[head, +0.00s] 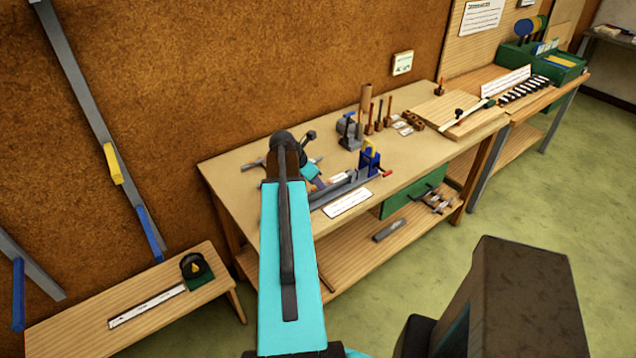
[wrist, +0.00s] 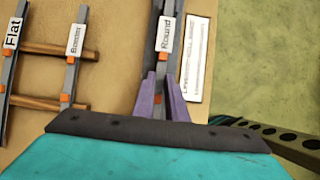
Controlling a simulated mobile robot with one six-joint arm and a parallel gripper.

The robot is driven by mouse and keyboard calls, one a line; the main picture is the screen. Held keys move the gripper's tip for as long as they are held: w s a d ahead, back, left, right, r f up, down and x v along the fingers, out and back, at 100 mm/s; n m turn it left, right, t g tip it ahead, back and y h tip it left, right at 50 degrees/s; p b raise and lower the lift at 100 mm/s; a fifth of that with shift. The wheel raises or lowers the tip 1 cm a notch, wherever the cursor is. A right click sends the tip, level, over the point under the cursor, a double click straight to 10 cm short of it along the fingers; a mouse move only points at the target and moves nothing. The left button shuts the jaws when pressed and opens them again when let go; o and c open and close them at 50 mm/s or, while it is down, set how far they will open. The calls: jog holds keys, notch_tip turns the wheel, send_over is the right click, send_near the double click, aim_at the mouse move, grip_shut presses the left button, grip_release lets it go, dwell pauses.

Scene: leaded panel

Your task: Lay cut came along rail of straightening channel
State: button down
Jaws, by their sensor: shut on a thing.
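In the wrist view, my gripper (wrist: 161,76) has its purple fingers shut on a thin grey came tagged "Round" (wrist: 165,34), with an orange piece between the fingers. The came lies lengthwise over or against the dark grey straightening channel (wrist: 150,45); I cannot tell whether it touches. In the head view, the channel (head: 347,187) runs along the bench front, with a blue clamp block (head: 369,157) at its right end. My arm hides much of the gripper and the came there.
Cames tagged "Flat" (wrist: 12,33) and another type (wrist: 75,40) lie across wooden bars (wrist: 45,48) to the left. A white label card (wrist: 198,60) lies to the right. Tools and a grey vise (head: 350,132) stand behind the channel on the workbench (head: 235,165).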

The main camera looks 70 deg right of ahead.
jog(key=c, duration=1.7)
grip_release()
jog(key=shift+w+a+r, duration=0.1)
jog(key=shift+b+v, duration=1.9)
jog(key=shift+v, duration=4.85)
jog(key=shift+w+a, duration=0.1)
